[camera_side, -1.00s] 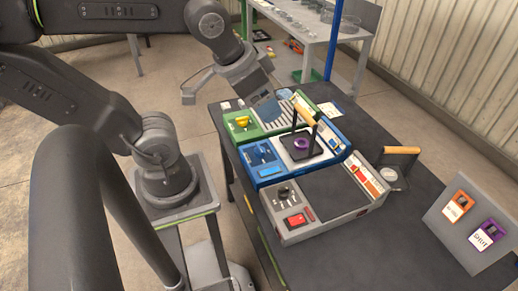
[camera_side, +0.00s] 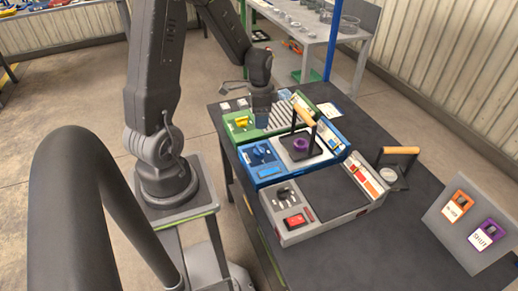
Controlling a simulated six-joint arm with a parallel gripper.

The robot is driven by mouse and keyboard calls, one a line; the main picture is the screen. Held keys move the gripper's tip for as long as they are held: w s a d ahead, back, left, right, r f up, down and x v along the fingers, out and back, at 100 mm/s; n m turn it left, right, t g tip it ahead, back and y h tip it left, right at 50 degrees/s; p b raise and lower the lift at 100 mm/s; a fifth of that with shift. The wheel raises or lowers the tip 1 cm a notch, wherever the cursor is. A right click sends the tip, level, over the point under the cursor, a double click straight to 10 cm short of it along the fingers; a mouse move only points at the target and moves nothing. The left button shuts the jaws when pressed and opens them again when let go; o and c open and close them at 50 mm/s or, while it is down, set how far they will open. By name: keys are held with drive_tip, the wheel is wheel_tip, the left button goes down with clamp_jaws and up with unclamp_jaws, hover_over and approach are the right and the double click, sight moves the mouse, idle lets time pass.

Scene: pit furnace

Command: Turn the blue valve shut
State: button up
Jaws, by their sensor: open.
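The blue valve (camera_side: 259,154) is a small blue handle on the left end of the blue unit (camera_side: 268,176), the middle of three units on the dark table. My gripper (camera_side: 264,122) points down over the green unit (camera_side: 236,135), behind and above the blue valve, apart from it. It is open, and nothing shows held in it. Its fingertips are small and dark here and hard to make out.
A yellow handle (camera_side: 241,122) sits on the green unit, close to my gripper. A wooden-handled dark frame (camera_side: 305,117) stands up around a purple piece (camera_side: 301,144). A grey unit (camera_side: 290,236) with a red switch is in front. Tags stand on a board (camera_side: 460,238) at right.

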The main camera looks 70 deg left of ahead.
sight(259, 148)
drive_tip(key=f, duration=1.4)
drive_tip(key=shift+s+a+f, duration=0.1)
drive_tip(key=shift+a+f, duration=0.1)
drive_tip(key=c, duration=0.7)
drive_tip(key=shift+o, duration=0.2)
